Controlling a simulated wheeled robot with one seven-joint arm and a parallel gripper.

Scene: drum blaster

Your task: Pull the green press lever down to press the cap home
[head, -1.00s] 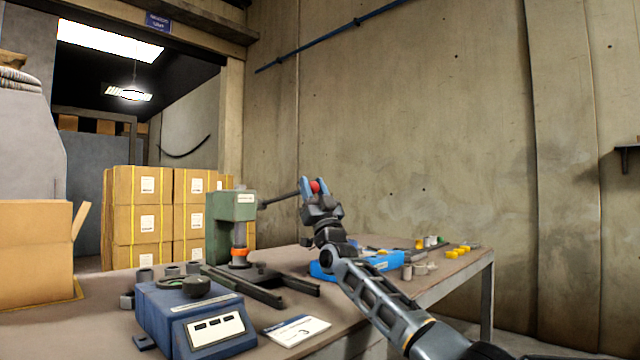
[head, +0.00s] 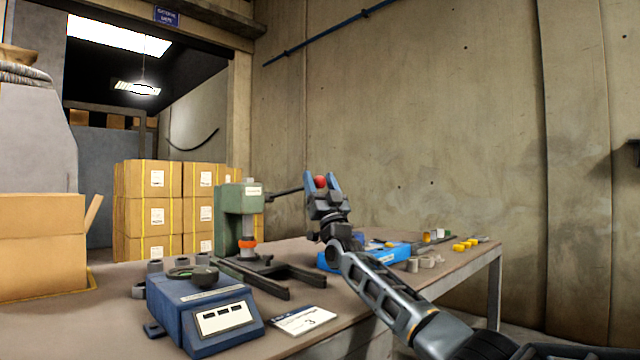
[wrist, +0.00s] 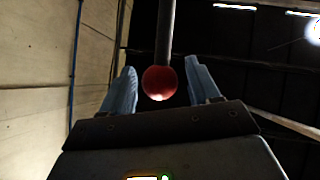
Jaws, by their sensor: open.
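The green press (head: 240,200) stands on the bench with its dark lever (head: 289,191) reaching out to the right, nearly level and slightly raised. The lever ends in a red ball knob (head: 320,182). My gripper (head: 321,179) points upward with its blue fingers open, one on each side of the knob. In the wrist view the knob (wrist: 160,82) sits between the spread fingers, with a visible gap on both sides. An orange ring (head: 247,243) shows under the press ram; I cannot make out the cap itself.
A blue device with a display (head: 205,310) and a printed card (head: 303,320) are on the near bench. A blue tray (head: 398,251) and small yellow parts (head: 464,244) lie to the right, behind my arm. Stacked cartons (head: 150,205) stand behind the press.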

